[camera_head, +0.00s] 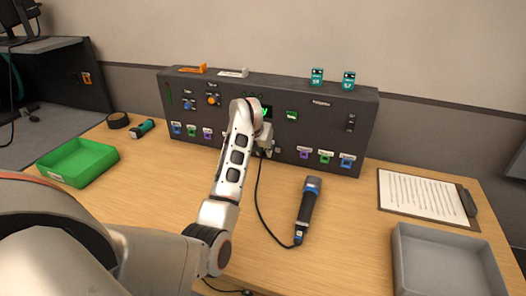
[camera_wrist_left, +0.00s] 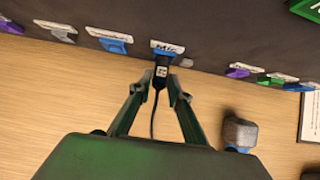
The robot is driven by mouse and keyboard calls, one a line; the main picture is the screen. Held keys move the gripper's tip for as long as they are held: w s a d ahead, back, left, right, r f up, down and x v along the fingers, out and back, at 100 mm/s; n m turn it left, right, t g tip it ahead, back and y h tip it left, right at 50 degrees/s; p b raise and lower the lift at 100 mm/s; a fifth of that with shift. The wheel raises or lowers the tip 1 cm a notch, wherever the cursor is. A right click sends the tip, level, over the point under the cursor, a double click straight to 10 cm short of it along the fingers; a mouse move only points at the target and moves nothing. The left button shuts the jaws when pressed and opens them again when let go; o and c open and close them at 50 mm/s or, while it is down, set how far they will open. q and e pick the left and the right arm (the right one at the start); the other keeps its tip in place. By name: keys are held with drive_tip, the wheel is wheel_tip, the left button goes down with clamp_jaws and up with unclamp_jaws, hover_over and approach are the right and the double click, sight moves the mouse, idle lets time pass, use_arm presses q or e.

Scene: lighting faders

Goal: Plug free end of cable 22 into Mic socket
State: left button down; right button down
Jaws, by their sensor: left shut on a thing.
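My left gripper (camera_head: 262,147) is at the front of the dark panel in the head view. In the left wrist view its two fingers (camera_wrist_left: 161,82) are closed on the dark plug (camera_wrist_left: 160,78) of the cable, which bears a small white label too small to read. The plug points at the blue socket under the "Mic" label (camera_wrist_left: 167,46) and its tip appears to meet it; how deep it sits cannot be told. The black cable (camera_head: 258,196) hangs from the gripper and curves over the table to the microphone's base (camera_head: 298,236). My right gripper is out of view.
The microphone (camera_head: 308,203) lies on the wooden table. Other coloured sockets line the panel (camera_head: 335,125) on both sides. A green tray (camera_head: 76,146) is at left, a clipboard (camera_head: 420,192) and grey bin (camera_head: 440,236) at right. The table's front middle is mostly clear.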

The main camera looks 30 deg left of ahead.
use_arm(q)
drive_tip(key=shift+w+r, duration=0.1)
drive_tip(key=shift+r, duration=0.1)
drive_tip(key=c, duration=2.1)
unclamp_jaws()
drive_tip(key=o, duration=0.3)
drive_tip(key=shift+w+f, duration=0.15)
drive_tip(key=shift+w, duration=0.05)
drive_tip(key=shift+s, duration=0.15)
drive_tip(key=v, duration=1.2)
